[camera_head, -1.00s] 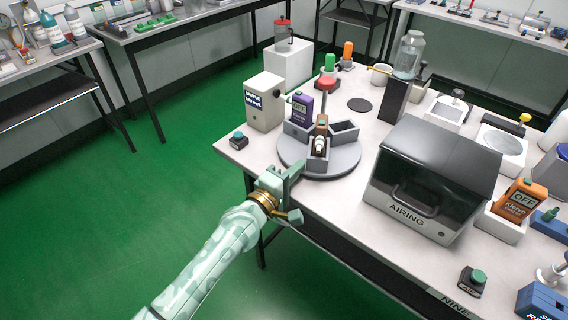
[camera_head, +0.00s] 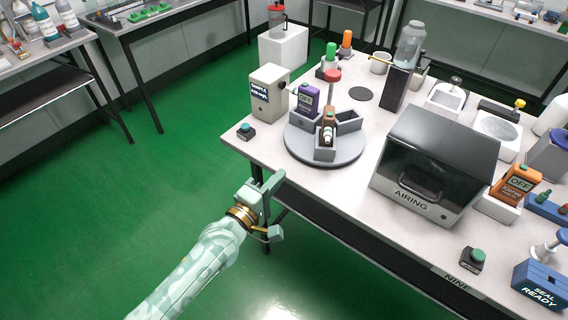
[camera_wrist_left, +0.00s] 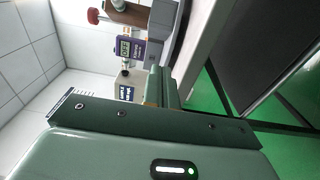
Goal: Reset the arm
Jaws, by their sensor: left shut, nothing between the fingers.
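My left arm comes in from the lower left in the head view. Its pale green gripper (camera_head: 272,207) is off the near left edge of the white table (camera_head: 262,158), over the green floor. It is shut and holds nothing. In the left wrist view, the gripper body fills the lower part, with the purple tester (camera_wrist_left: 128,50) beyond it. One bin holds a small brown and white item (camera_head: 327,134). My right gripper is not in view.
A dark-lidded box marked AIRING (camera_head: 412,200) stands right of the turntable. A beige box (camera_head: 270,95) and a small button box (camera_head: 245,132) are at the table's left corner. An orange tester (camera_head: 515,184) is at the right. The floor left of the table is clear.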

